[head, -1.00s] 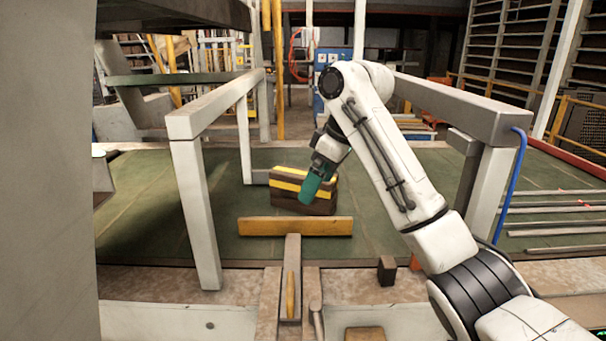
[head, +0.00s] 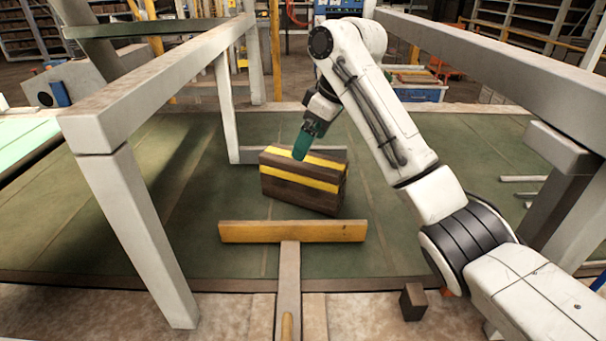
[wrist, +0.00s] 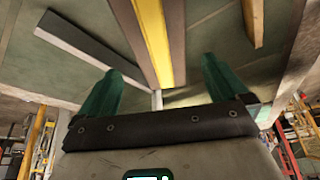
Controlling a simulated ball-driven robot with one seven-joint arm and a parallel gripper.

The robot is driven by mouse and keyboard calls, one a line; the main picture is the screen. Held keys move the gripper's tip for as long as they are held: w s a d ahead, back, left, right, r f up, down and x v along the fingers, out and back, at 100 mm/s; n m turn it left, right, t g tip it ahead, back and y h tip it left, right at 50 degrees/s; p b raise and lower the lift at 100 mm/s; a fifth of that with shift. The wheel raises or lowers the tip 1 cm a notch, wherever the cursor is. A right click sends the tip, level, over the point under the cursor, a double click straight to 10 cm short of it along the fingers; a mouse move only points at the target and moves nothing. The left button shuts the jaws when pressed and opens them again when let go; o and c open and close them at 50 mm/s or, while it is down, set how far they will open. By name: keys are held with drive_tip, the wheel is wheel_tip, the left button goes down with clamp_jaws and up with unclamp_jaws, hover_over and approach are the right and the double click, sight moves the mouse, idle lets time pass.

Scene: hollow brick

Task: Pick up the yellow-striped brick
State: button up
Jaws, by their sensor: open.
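The yellow-striped brick (head: 303,182) is dark brown with two yellow bands and stands on the green surface, behind a T-shaped wooden piece. My gripper (head: 304,147) is at the brick's top, its green finger overlapping the upper yellow band in the head view. I cannot tell from that view whether it touches. In the wrist view the brick (wrist: 154,40) shows as a brown and yellow strip running between the two green fingers of my gripper (wrist: 160,88). The fingers are spread apart with nothing clasped between their tips.
The T-shaped piece with a yellow bar (head: 292,231) lies in front of the brick. Grey frame legs and beams stand at the left (head: 140,235) and right (head: 480,75). A small dark block (head: 413,301) sits at the front right.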

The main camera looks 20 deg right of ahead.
sight(306, 158)
drive_tip(key=shift+x, duration=0.9)
drive_tip(key=shift+s+d+p+x, duration=0.15)
drive_tip(key=shift+p+x, duration=0.4)
drive_tip(key=shift+x, duration=0.85)
drive_tip(key=shift+s+d+p+x, duration=0.15)
drive_tip(key=shift+p+x, duration=0.35)
drive_tip(key=shift+x, duration=0.85)
drive_tip(key=shift+f, duration=0.15)
drive_tip(key=c, duration=1.8)
drive_tip(key=shift+w, duration=0.1)
clamp_jaws()
drive_tip(key=shift+r, duration=0.2)
